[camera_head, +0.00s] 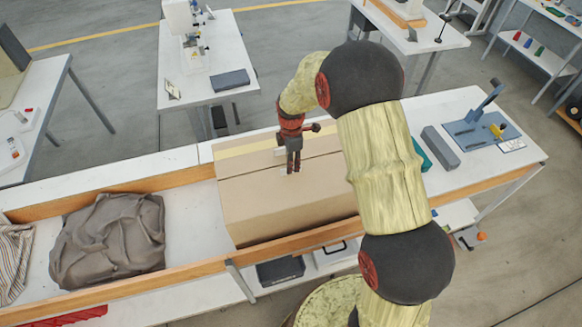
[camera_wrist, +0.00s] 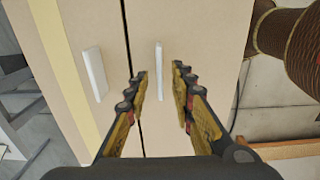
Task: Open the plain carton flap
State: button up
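A brown carton (camera_head: 250,205) stands on the white bench with both top flaps lying shut, a thin dark gap between them. The plain flap (camera_head: 315,187) is the nearer one; it also shows in the wrist view (camera_wrist: 205,30). The other flap bears a yellow strip (camera_head: 240,152) and a white tab (camera_wrist: 95,73). A thin upright white tab (camera_wrist: 158,55) stands on the plain flap beside the gap. My gripper (camera_head: 293,168) points down over the flaps. Its fingers are apart, one on each side of the plain flap's tab in the wrist view. I see no contact with the tab.
A crumpled grey cloth bundle (camera_head: 108,240) lies left of the carton. Wooden rails (camera_head: 190,268) edge the bench. To the right are a grey block (camera_head: 440,147) and a blue press (camera_head: 483,130). My arm hides part of the carton's right side.

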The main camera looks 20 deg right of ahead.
aim_at(295, 181)
jog(key=shift+f, duration=1.5)
jog(key=shift+c, duration=0.7)
jog(key=c, duration=0.4)
grip_shut()
